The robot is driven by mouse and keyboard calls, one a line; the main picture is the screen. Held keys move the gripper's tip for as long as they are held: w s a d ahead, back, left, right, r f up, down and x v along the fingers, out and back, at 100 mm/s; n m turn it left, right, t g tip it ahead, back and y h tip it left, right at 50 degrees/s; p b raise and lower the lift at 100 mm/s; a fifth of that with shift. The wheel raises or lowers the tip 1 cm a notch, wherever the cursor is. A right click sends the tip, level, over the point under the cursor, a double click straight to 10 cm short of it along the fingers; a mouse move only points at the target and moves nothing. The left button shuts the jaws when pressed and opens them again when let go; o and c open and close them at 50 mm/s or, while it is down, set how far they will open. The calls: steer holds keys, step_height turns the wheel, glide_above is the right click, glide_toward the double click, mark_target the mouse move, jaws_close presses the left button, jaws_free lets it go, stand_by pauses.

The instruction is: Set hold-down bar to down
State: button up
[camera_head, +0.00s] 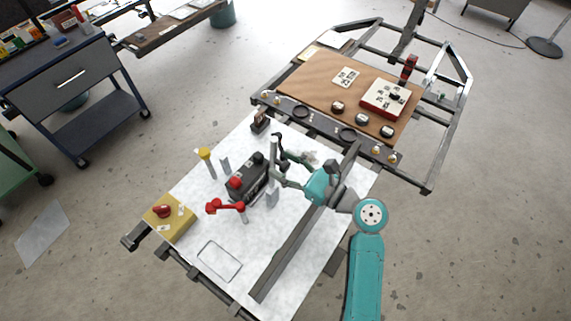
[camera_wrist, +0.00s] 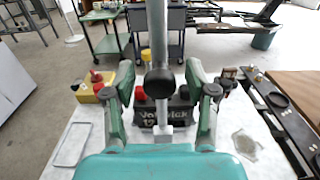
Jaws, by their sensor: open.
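A grey upright bar with a black round knob, which appears to be the hold-down bar (camera_wrist: 158,35), stands in front of the dark battery (camera_wrist: 180,113). It also shows as a pale upright bar in the head view (camera_head: 273,152), at the right side of the battery (camera_head: 251,180). My gripper (camera_wrist: 160,86) is open, with one finger on each side of the bar and knob. I cannot tell whether either finger touches it. In the head view my gripper (camera_head: 276,162) reaches in from the right.
A wooden board with dials (camera_head: 318,80) lies behind. The front of the tabletop is mostly clear.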

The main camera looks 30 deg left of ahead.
jaws_close()
steer(key=shift+a, duration=0.15)
